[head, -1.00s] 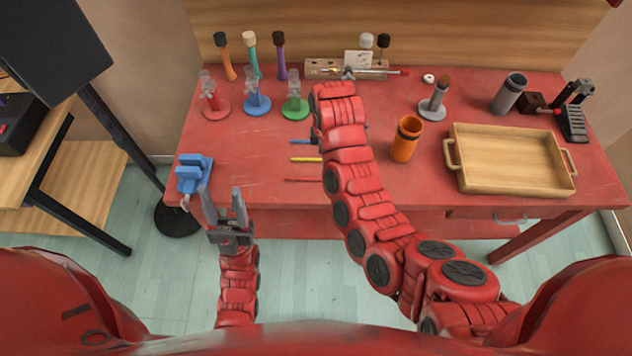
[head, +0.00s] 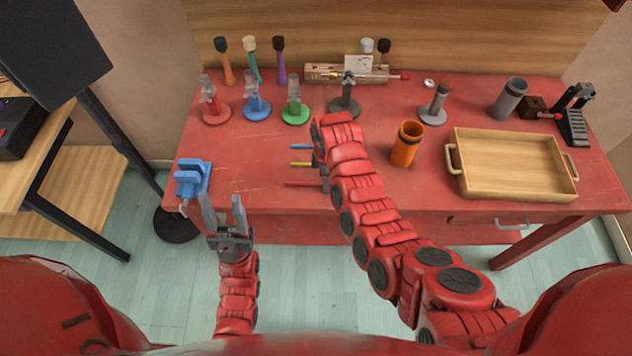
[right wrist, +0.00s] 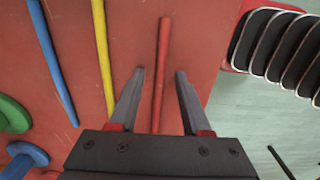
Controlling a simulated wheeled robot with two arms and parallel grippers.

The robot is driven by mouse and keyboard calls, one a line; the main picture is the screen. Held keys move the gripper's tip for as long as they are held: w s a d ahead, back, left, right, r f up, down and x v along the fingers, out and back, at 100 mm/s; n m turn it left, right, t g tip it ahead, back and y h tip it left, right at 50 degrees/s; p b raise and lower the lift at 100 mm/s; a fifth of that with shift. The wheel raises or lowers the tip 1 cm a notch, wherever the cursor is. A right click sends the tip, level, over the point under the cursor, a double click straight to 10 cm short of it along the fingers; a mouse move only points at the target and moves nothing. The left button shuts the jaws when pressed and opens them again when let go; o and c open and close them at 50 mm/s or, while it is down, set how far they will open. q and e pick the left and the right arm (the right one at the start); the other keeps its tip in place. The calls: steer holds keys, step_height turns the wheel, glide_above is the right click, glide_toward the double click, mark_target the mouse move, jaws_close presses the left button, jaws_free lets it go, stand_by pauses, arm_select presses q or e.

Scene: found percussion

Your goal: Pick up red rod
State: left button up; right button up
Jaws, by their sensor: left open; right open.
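The red rod (head: 302,184) lies near the front edge of the red table, with its right end hidden by my right arm. In the right wrist view the red rod (right wrist: 162,60) runs lengthwise between the two open fingers of my right gripper (right wrist: 160,73), with a gap on each side. In the head view that gripper is mostly hidden behind my own arm. My left gripper (head: 223,200) is open and empty, in front of the table's front edge at the left.
A yellow rod (right wrist: 103,55) and a blue rod (right wrist: 52,60) lie beside the red one, farther back on the table. A blue clamp (head: 193,178) sits at the left front corner. An orange cup (head: 406,145) and a wooden tray (head: 462,190) stand to the right.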

jaws_close()
stand_by(0.6)
